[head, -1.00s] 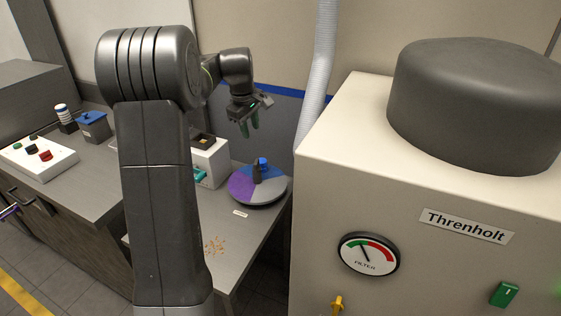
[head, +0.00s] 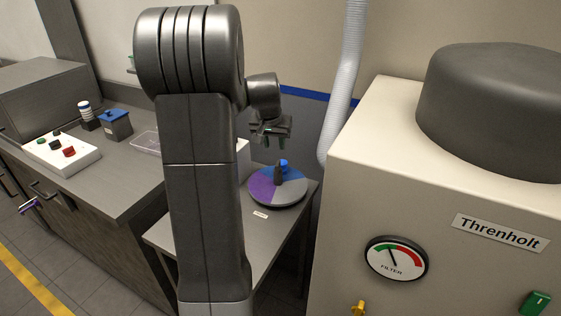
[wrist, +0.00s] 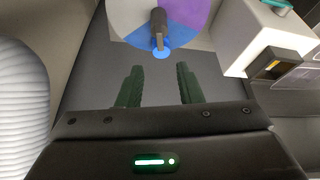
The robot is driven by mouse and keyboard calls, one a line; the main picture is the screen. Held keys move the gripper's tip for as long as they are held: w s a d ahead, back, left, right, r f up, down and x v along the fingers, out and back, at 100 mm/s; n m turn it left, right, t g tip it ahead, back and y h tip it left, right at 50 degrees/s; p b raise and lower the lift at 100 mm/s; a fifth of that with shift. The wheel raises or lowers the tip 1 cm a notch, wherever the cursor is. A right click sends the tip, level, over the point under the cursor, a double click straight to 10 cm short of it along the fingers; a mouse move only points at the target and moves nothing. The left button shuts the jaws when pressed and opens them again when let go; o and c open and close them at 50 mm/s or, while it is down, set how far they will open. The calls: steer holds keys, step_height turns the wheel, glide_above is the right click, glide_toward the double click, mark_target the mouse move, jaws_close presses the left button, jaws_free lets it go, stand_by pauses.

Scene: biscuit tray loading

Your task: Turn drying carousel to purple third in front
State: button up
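The drying carousel (head: 292,194) is a round disc in purple, blue and grey thirds on the low side table. In the head view the purple third (head: 261,188) faces left and front-left, grey lies right and front, blue at the back. A dark upright handle (head: 278,176) with a blue knob (head: 284,163) stands on the disc. In the wrist view the disc (wrist: 122,18) is at the top, with blue nearest the gripper and the knob (wrist: 160,53) just beyond the fingertips. My gripper (head: 268,143) is open and empty above the disc, apart from the handle.
A small label (head: 260,214) lies on the table before the disc. A white box (wrist: 245,40) stands beside the disc, partly hidden by my arm in the head view. The large Threnholt cabinet (head: 390,150) and a ribbed hose (head: 343,85) bound the right side.

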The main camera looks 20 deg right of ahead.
mark_target(278, 163)
steer(key=p+x, duration=0.1)
steer(key=x, duration=1)
steer(key=shift+f+p, duration=0.1)
steer(key=shift+p, duration=0.2)
jaws_close()
